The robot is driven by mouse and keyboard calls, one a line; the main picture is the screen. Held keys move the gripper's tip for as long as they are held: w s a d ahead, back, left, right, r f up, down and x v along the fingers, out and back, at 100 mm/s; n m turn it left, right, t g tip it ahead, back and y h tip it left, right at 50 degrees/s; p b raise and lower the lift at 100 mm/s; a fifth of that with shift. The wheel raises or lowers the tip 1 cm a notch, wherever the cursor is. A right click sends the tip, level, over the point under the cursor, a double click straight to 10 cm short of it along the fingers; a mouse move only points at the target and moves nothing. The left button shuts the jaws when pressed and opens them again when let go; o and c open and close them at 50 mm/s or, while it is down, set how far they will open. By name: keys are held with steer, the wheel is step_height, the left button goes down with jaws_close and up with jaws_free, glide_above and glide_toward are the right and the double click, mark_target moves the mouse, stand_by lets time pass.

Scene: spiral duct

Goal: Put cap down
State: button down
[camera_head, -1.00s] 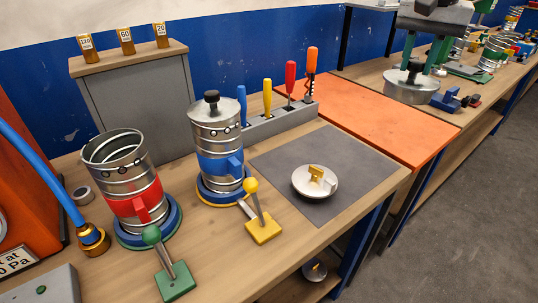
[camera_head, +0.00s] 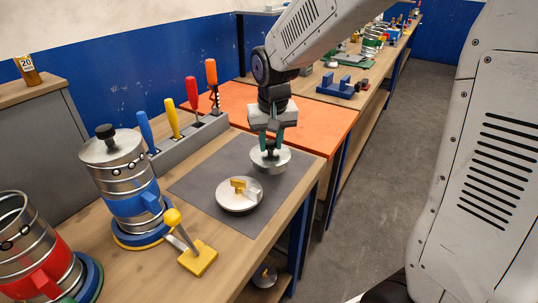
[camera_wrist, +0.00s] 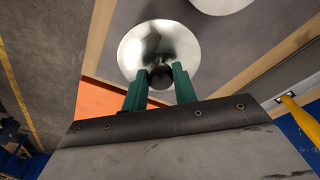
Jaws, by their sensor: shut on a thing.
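My gripper (camera_head: 270,140) is shut on the black knob of a round silver cap (camera_head: 271,162). The cap hangs roughly level above the far right part of the dark grey mat (camera_head: 208,180), seemingly clear of it. In the wrist view the cap (camera_wrist: 158,42) is a shiny disc, with its black knob (camera_wrist: 162,77) between the two green fingers. A second pale disc with a brass-coloured piece (camera_head: 239,193) lies on the mat, just nearer than the held cap.
A blue-banded duct can with a lid (camera_head: 125,185) and a yellow lever block (camera_head: 197,257) stand left of the mat. A tool rack (camera_head: 188,142) stands behind it. An orange bench top (camera_head: 318,128) adjoins. The mat's left part is bare.

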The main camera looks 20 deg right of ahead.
mark_target(271, 149)
steer(key=shift+f, duration=1.9)
steer(key=shift+f, duration=0.15)
steer(key=c, duration=1.1)
jaws_free()
step_height(271, 149, up, 11)
steer(key=s, duration=0.2)
steer(key=shift+n+g, duration=0.3)
steer(key=shift+n, duration=0.6)
steer(key=s+d, duration=0.1)
steer(key=s, duration=0.7)
steer(key=s+d, duration=0.1)
steer(key=s, duration=0.8)
steer(key=s+d+r, duration=0.1)
steer(key=s, duration=0.7)
steer(key=shift+s, duration=0.25)
